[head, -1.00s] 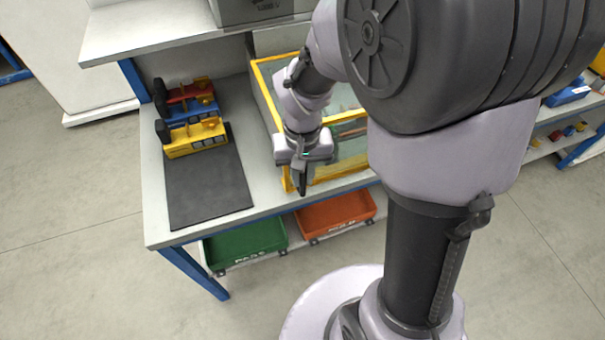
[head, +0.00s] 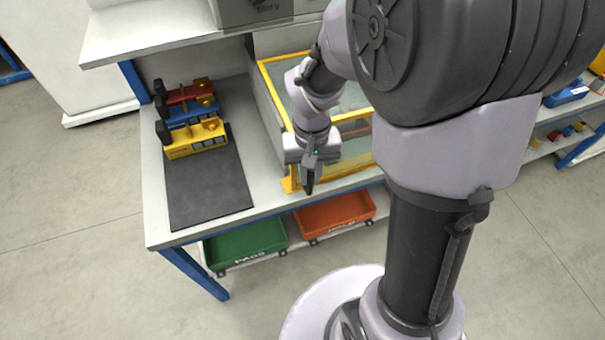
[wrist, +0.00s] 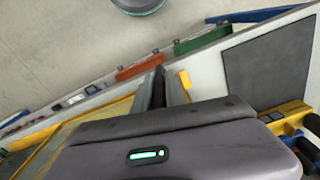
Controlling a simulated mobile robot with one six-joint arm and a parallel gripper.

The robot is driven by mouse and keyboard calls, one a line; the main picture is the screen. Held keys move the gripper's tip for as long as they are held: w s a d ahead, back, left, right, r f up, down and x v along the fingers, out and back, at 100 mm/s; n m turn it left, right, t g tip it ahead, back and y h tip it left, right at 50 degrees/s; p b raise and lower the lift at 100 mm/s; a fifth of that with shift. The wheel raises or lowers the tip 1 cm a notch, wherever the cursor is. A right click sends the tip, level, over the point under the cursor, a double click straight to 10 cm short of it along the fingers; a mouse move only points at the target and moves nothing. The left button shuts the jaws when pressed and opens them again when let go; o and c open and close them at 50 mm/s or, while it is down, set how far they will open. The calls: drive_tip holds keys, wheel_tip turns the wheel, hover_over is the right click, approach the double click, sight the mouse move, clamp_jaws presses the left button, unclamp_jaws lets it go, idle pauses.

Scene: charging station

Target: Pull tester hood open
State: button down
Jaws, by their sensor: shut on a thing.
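The tester hood (head: 273,95) is a clear-panelled cover with a yellow frame on the bench. My gripper (head: 309,186) is at its front left corner, pointing down. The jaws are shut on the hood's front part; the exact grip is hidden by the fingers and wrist. In the wrist view, my dark fingers (wrist: 160,88) are close together beside a yellow piece. The hood's right side is hidden behind my arm in the head view.
A dark mat (head: 207,185) lies left of the hood, with yellow (head: 195,140), blue and red devices at its back. A green bin (head: 245,246) and an orange bin (head: 335,215) sit on the shelf below. A grey box (head: 255,12) stands on the upper shelf.

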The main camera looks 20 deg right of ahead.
drive_tip(key=d+p, duration=0.7)
drive_tip(key=d, duration=2.3)
drive_tip(key=shift+d+p, duration=0.15)
drive_tip(key=shift+p, duration=0.2)
drive_tip(key=c, duration=1.4)
unclamp_jaws()
wheel_tip(320, 180, up, 18)
drive_tip(key=p, duration=0.5)
drive_tip(key=shift+f, duration=0.25)
